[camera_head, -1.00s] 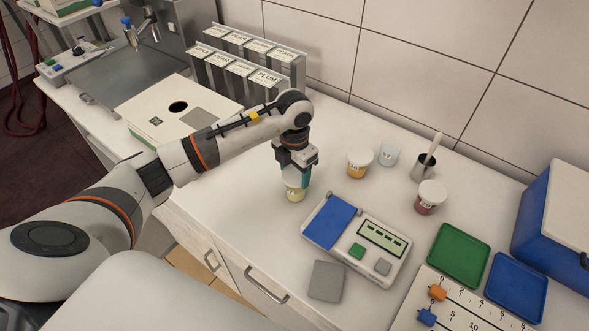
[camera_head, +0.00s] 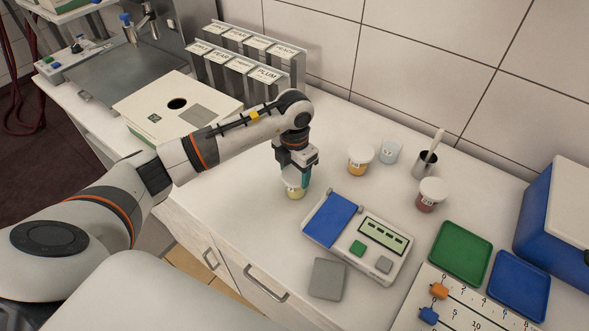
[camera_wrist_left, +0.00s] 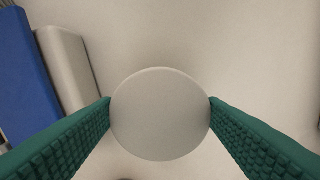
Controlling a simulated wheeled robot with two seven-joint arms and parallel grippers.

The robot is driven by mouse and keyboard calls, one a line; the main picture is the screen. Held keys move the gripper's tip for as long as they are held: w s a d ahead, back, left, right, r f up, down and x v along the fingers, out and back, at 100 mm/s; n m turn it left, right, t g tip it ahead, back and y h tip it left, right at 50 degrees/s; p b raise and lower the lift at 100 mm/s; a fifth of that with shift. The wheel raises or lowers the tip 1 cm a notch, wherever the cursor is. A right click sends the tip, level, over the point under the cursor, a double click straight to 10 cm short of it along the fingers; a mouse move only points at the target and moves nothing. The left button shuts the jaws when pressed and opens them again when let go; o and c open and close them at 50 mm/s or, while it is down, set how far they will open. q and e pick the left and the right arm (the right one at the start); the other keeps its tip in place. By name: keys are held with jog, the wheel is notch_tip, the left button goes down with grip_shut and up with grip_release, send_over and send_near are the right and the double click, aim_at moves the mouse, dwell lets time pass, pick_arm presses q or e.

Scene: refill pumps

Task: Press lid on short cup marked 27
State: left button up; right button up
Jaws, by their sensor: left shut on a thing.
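My left gripper (camera_head: 295,178) points down at a short cup (camera_head: 294,190) with pale yellow contents, near the front edge of the counter. In the left wrist view its green fingers (camera_wrist_left: 160,114) are shut on a round white lid (camera_wrist_left: 160,130), one finger on each side. The lid sits at the top of the cup; I cannot tell whether it is fully seated. The cup's label is partly hidden and too small to read. My right gripper does not show.
A scale with a blue plate (camera_head: 331,219) stands just right of the cup. Lidded cups with orange (camera_head: 360,160) and dark red contents (camera_head: 431,195), a clear cup (camera_head: 389,151) and a grey pot (camera_head: 425,165) stand behind. Green (camera_head: 460,254) and blue trays (camera_head: 517,287) lie right.

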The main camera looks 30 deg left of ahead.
pick_arm(q)
jog(key=shift+f, duration=0.1)
dwell(0.3)
jog(key=o, duration=1)
notch_tip(320, 180, up, 12)
jog(key=b, duration=0.3)
notch_tip(320, 180, up, 6)
jog(key=p, duration=0.4)
send_over(294, 174)
jog(key=shift+s, duration=0.1)
